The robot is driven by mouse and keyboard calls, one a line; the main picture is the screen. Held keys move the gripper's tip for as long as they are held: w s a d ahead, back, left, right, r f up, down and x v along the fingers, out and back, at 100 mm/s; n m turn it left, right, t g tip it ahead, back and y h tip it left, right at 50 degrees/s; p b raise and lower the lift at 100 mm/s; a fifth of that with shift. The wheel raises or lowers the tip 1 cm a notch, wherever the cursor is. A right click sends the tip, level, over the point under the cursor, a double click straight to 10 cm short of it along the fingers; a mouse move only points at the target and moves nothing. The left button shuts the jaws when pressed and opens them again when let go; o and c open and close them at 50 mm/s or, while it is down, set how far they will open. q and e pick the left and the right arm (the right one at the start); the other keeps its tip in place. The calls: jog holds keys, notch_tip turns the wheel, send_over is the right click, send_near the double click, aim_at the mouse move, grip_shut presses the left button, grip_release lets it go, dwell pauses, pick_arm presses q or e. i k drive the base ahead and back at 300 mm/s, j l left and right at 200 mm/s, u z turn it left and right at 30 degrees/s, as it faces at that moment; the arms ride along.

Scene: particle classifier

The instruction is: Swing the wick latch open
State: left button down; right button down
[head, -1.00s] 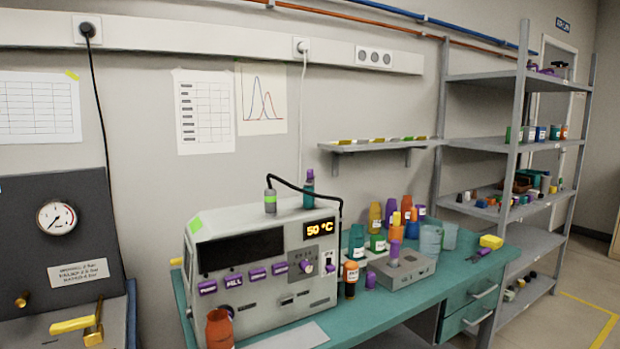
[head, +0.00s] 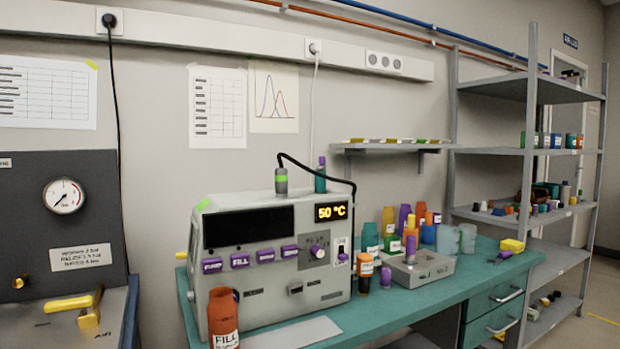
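A small yellow part (head: 182,255) sticks out at the classifier's left side. I cannot tell which part is the wick latch. Neither gripper is in view.
An orange bottle (head: 222,318) stands at the bench's front left. A grey block (head: 420,271) and several coloured bottles are right of the classifier. At left, a gauge panel (head: 63,225) stands behind a yellow lever (head: 72,303). A shelf rack (head: 533,120) is at right.

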aim_at(322, 165)
jog(key=i+l, duration=0.25)
jog(key=i, duration=0.2)
jog(key=i+l, duration=0.25)
jog(key=i, duration=0.2)
jog(key=i+l+u, duration=0.15)
jog(key=i+u, duration=0.15)
jog(key=u, duration=1.3)
